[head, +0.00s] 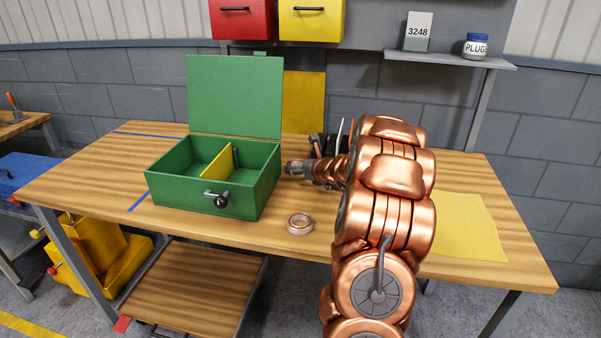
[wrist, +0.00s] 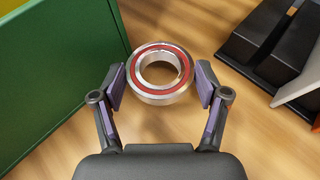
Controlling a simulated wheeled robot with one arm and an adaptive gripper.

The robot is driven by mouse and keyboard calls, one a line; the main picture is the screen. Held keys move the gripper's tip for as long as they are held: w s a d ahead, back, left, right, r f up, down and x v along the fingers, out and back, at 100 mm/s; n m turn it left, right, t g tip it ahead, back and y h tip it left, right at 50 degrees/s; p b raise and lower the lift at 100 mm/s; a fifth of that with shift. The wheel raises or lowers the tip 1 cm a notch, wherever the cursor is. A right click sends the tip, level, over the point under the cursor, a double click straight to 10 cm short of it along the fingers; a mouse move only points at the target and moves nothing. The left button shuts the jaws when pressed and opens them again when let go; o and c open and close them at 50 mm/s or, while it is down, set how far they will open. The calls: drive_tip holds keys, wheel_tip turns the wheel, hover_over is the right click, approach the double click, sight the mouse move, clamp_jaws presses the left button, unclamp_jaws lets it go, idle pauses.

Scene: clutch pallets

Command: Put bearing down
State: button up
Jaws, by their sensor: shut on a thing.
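The bearing (wrist: 161,74) is a silver ring with a red seal, and it sits between the two fingertips of my gripper (wrist: 161,87) in the wrist view. The finger pads close on its sides. In the head view my gripper (head: 294,168) is just right of the open green box (head: 206,206), outside its right wall. The bearing is too small and partly covered there to make out well. The box's green wall also fills the left of the wrist view (wrist: 60,75). I cannot tell whether the bearing touches the table.
A pale, copper-toned ring (head: 300,223) lies on the wooden workbench (head: 480,270) in front of the box. A yellow divider (head: 218,165) splits the box. A black holder (wrist: 262,50) stands close on the right. A yellow sheet (head: 465,225) lies at the bench's right.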

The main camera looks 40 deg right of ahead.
drive_tip(key=shift+f, duration=1.3)
drive_tip(key=shift+f, duration=0.1)
drive_tip(key=o, duration=1.4)
